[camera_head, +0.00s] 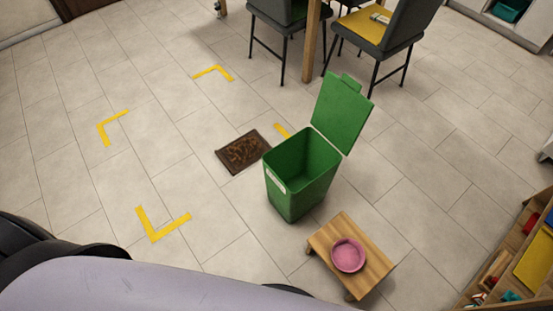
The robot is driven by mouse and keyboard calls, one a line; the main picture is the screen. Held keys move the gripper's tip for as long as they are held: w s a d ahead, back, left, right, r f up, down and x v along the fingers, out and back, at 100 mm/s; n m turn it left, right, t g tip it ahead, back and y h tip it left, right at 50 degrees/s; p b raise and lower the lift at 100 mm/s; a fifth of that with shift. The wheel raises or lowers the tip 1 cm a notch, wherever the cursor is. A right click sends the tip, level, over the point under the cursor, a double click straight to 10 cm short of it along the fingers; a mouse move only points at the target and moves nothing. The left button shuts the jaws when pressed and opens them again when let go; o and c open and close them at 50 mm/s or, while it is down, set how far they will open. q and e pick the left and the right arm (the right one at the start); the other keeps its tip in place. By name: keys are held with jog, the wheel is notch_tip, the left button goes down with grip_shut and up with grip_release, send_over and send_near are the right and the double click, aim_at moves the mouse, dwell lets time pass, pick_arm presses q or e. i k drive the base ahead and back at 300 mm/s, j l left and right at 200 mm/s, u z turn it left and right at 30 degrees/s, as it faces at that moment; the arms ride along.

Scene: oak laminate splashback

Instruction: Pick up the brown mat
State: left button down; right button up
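The brown mat (240,153) lies flat on the tiled floor near the middle of the head view. It is a small rectangle with a dark border and a lighter brown pattern. Its right corner lies close beside the green bin, and I cannot tell whether they touch. Neither of my grippers shows in this view.
A green bin (286,195) with its lid open stands right of the mat. A low wooden stool (326,234) holds a pink bowl (348,255). Yellow corner marks (151,230) lie on the floor. Chairs (397,38) stand at the back. A shelf (470,296) is at right. Floor left of the mat is clear.

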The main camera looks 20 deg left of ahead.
aim_at(244, 151)
jog(key=u, duration=1.5)
jog(key=i+u, duration=0.2)
jog(key=i, duration=2.85)
jog(key=i+j+z, duration=0.1)
jog(key=i, duration=1)
jog(key=i+z, duration=0.1)
jog(key=z, duration=0.75)
jog(key=i+j+z, duration=0.1)
jog(key=z, duration=0.35)
jog(key=j+z, duration=0.1)
jog(key=z, duration=0.3)
jog(key=i+j+z, duration=0.1)
jog(key=z, duration=0.35)
